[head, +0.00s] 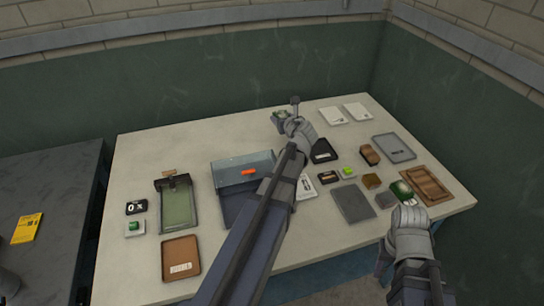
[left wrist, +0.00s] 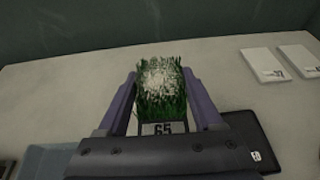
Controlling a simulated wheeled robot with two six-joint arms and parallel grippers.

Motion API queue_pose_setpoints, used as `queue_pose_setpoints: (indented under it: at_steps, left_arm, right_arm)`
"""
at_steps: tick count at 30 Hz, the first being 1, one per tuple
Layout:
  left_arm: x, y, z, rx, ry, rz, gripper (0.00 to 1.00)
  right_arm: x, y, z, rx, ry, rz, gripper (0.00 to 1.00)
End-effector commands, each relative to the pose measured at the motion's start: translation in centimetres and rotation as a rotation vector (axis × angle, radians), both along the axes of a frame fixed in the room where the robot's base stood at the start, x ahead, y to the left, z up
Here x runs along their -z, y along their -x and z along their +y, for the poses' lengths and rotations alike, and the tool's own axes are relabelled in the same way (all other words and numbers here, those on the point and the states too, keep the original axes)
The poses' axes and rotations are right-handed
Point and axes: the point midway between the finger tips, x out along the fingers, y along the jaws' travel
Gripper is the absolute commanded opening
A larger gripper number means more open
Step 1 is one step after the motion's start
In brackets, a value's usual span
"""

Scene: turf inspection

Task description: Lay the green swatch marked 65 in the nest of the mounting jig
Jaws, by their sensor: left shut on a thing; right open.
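My left gripper (head: 286,117) is shut on the green swatch (left wrist: 160,88), seen in the left wrist view between the two purple fingers. The swatch has green grassy sides, a whitish top and a tag reading 65. In the head view the swatch (head: 279,116) shows small at the far side of the table, partly hidden by the gripper. My right gripper (head: 408,216) is open at the front right, near a dark green piece (head: 401,190) with a pale label. A brown recessed frame (head: 437,185) lies beside that piece; I cannot tell whether it is the mounting jig.
A blue-grey box (head: 228,168) with an orange item stands mid-table, partly behind my left arm. A black labelled piece (head: 323,150) lies right of my left gripper. White cards (head: 331,116) lie at the back. A clipboard-like green panel (head: 178,208) and brown tray (head: 181,246) are left.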

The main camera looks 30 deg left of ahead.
Motion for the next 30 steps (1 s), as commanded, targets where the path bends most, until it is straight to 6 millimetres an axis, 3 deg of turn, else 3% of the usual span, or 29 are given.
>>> queue_pose_setpoints:
  at_steps: [4, 9, 17, 30]
  left_arm:
    - [2.5, 0.7, -2.7, -0.007, 0.001, 0.003, 0.16]
    - [4.0, 1.5, -5.3, -0.026, 0.001, 0.001, 0.16]
    - [4.4, 1.6, -5.7, -0.034, 0.0, 0.0, 0.16]
    - [10.2, 1.6, -5.7, -0.033, 0.0, 0.0, 0.16]
  right_arm:
    - [2.4, 0.0, 0.0, 0.0, 0.0, 0.0, 0.5]
    - [4.0, 0.0, 0.0, 0.0, 0.0, 0.0, 0.5]
    - [4.4, 0.0, 0.0, 0.0, 0.0, 0.0, 0.5]
    - [10.2, 0.0, 0.0, -0.001, 0.0, 0.0, 0.5]
